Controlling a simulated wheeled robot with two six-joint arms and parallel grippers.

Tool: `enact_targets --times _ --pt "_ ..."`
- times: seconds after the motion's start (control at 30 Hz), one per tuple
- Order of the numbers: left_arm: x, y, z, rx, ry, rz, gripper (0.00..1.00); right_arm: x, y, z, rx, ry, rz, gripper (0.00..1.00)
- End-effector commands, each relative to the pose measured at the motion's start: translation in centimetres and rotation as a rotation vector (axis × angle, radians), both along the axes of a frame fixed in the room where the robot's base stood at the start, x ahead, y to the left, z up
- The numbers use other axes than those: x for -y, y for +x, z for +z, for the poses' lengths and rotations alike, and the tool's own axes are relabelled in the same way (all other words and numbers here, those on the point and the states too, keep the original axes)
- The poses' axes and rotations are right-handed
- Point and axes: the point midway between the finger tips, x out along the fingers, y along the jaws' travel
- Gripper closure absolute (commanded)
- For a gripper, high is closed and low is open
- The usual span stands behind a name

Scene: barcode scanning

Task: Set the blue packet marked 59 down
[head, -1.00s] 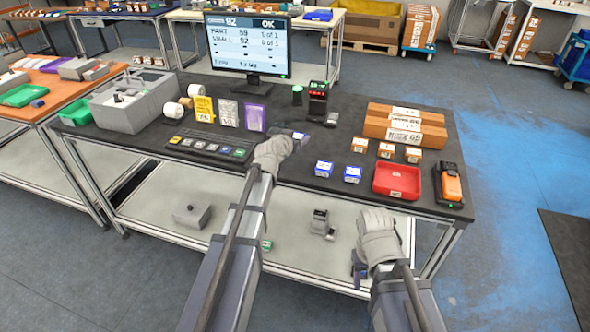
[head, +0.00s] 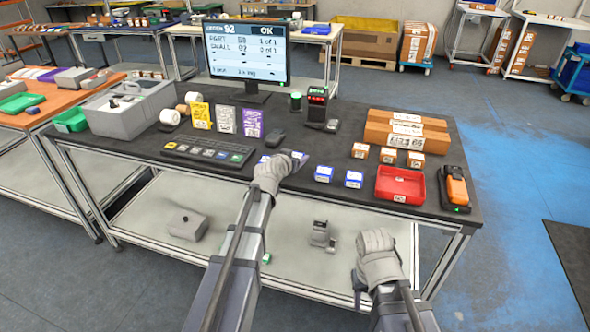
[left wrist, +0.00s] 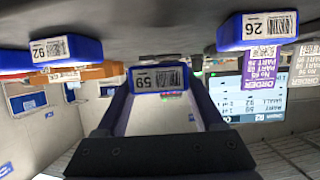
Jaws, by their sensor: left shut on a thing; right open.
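My right gripper (head: 360,285) is open, low in front of the table's front edge.
A dark device (head: 276,138) lies behind the left gripper. The keyboard (head: 205,153) is to the left. A red tray (head: 400,186), small orange boxes (head: 388,155) and an orange scanner (head: 455,188) are to the right. A monitor (head: 246,52) stands behind.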

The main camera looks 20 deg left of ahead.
Motion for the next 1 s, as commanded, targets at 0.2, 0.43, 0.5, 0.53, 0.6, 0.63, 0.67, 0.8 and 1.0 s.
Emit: enact_targets --times 0.2,0.43,0.5,0.53,0.6,0.63,0.67,0.8,1.0 --pt "0.0 0.0 -3.4 0.001 0.0 0.0 0.96 0.0 0.0 -3.4 0.0 0.0 0.0 0.5" --pt "0.0 0.0 -3.3 0.001 0.0 0.0 0.96 0.0 0.0 -3.4 0.0 0.0 0.001 0.5" --pt "0.0 0.0 -3.3 0.001 0.0 0.0 0.96 0.0 0.0 -3.4 0.0 0.0 0.001 0.5" --pt "0.0 0.0 -3.4 0.001 0.0 0.0 0.96 0.0 0.0 -3.4 0.0 0.0 0.001 0.5" --pt "0.0 0.0 -3.6 0.001 0.0 0.0 0.96 0.0 0.0 -3.6 0.0 0.0 0.001 0.5" --pt "0.0 0.0 -3.7 0.001 0.0 0.0 0.96 0.0 0.0 -3.7 0.0 0.0 0.001 0.5" --pt "0.0 0.0 -3.8 0.001 0.0 0.0 0.96 0.0 0.0 -3.8 0.0 0.0 0.001 0.5" --pt "0.0 0.0 -3.8 0.0 0.0 0.0 0.2 0.0 0.0 -3.8 0.0 0.0 0.001 0.5" --pt "0.0 0.0 -3.8 0.0 0.0 0.0 0.0 0.0 0.0 -3.8 0.0 0.0 0.001 0.5"
